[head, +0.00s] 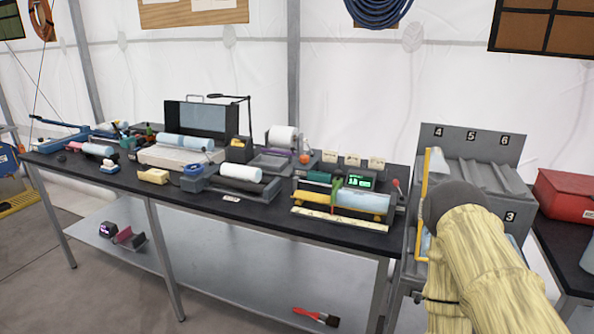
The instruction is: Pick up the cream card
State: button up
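Three small cream cards with faint dark marks stand in a row at the back right of the black-topped bench: a left one (330,157), a middle one (353,160) and a right one (376,163). I cannot tell which is the one named. A small pale label (231,198) is also at the bench's front edge. My arm, in a pale yellow sleeve with a dark rounded part, rises at the lower right, well to the right of the cards. No gripper fingers show.
In front of the cards is a device with a green display (361,182) and a pale blue roll (363,201). A grey numbered rack (484,146) stands right of the bench, partly behind my arm. A red box (566,195) is at far right. Open floor lies at left.

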aim_at(354, 160)
jog(key=u, duration=0.7)
jog(key=k, duration=0.95)
jog(key=u, duration=0.95)
jog(key=i, duration=2.25)
jog(key=z, duration=1.7)
jog(key=i, duration=0.6)
jog(key=z, duration=0.6)
